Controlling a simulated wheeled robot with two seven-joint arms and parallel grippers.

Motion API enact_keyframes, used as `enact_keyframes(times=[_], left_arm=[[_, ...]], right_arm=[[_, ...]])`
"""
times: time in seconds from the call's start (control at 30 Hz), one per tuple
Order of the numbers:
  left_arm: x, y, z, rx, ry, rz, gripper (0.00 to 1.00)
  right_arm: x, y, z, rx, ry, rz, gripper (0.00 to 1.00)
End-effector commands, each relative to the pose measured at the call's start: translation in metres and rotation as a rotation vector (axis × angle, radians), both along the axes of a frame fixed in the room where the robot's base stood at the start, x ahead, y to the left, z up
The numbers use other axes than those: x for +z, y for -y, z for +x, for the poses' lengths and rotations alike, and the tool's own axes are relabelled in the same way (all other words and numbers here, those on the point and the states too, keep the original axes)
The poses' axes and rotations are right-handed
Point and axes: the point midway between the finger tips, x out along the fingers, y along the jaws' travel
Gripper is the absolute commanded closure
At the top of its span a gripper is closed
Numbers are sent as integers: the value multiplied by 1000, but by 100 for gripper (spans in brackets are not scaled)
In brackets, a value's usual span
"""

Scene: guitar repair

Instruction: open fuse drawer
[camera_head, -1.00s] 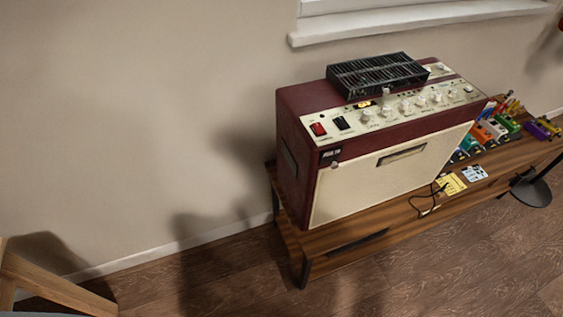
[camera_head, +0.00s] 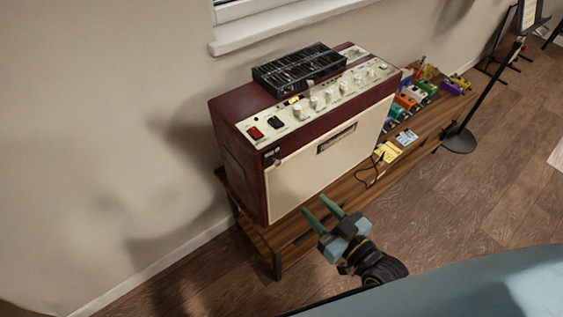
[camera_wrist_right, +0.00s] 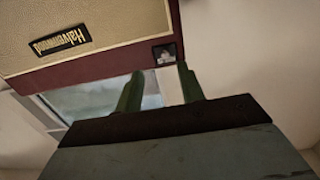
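A red and cream amplifier (camera_head: 310,150) stands on a low wooden bench (camera_head: 285,232) against the wall. Its top panel carries white knobs and two switches, one red and one black. I cannot make out which part is the fuse drawer. My right gripper (camera_head: 314,205) is open and empty in front of the amplifier's lower front, apart from it as far as I can tell. In the right wrist view, its two green fingers (camera_wrist_right: 160,88) are spread, with the amplifier's cream front (camera_wrist_right: 95,25) and dark red edge beyond, upside down. My left gripper is not in view.
A black slatted box (camera_head: 300,68) lies on the amplifier. A black stand (camera_head: 459,139) is at the right. The wooden floor in front is open.

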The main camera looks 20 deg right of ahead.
Motion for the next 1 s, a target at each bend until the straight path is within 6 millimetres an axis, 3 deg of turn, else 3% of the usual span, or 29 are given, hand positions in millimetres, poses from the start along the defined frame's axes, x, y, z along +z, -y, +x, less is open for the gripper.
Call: enact_keyframes(times=[0.07, 0.17, 0.27, 0.7, 1.0], left_arm=[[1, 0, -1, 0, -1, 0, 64], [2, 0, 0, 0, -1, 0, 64], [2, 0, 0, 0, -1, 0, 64], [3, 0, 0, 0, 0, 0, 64], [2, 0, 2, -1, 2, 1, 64]], right_arm=[[17, -3, 1, 7, 34, 18, 61], [24, -6, 5, 8, 50, 27, 61], [25, -10, 17, 8, 51, 28, 61], [24, -40, 100, 7, 49, 25, 61], [23, -49, 125, 8, 47, 25, 61]])
